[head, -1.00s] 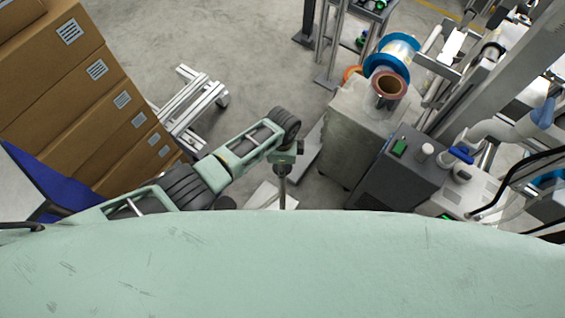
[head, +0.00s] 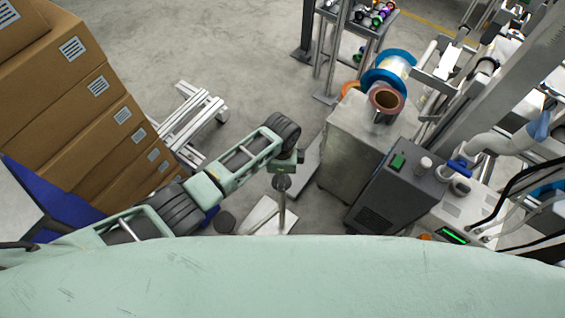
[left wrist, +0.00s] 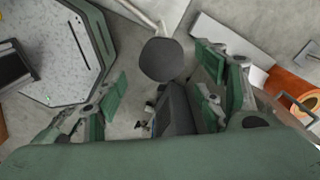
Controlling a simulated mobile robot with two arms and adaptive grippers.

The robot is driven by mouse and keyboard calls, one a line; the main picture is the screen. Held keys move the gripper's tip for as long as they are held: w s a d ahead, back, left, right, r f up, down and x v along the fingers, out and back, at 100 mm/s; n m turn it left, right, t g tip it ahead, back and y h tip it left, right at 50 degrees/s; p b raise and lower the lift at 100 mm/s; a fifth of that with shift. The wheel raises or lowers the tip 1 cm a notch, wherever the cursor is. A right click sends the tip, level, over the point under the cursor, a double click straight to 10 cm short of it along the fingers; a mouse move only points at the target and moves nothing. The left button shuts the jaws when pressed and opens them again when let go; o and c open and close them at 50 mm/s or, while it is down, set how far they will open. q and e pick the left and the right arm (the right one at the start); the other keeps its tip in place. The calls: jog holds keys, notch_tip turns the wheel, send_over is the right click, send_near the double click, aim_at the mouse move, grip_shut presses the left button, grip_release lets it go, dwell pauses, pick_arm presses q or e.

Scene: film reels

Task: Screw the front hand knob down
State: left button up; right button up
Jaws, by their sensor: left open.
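I cannot pick out the front hand knob for certain in either view. A film reel (head: 396,64) with blue flanges and a brown-cored roll (head: 386,100) sit on the machine at the upper right in the head view. My left arm reaches in from the left, and its wrist (head: 284,160) is left of the machine; the fingers are not clear there. In the left wrist view my left gripper (left wrist: 164,80) has its green fingers wide apart, with nothing held. A dark round disc (left wrist: 161,60) shows between and beyond them. My right gripper is not in view.
A grey metal cabinet (head: 356,150) and a dark control box (head: 396,190) with a green button stand at right. Stacked cartons (head: 85,110) fill the left. An aluminium frame (head: 190,120) lies behind my arm. Grey floor (head: 230,50) is open at the upper middle.

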pick_arm(q)
notch_tip(320, 180, up, 8)
jog(key=shift+r, duration=0.15)
dwell(0.6)
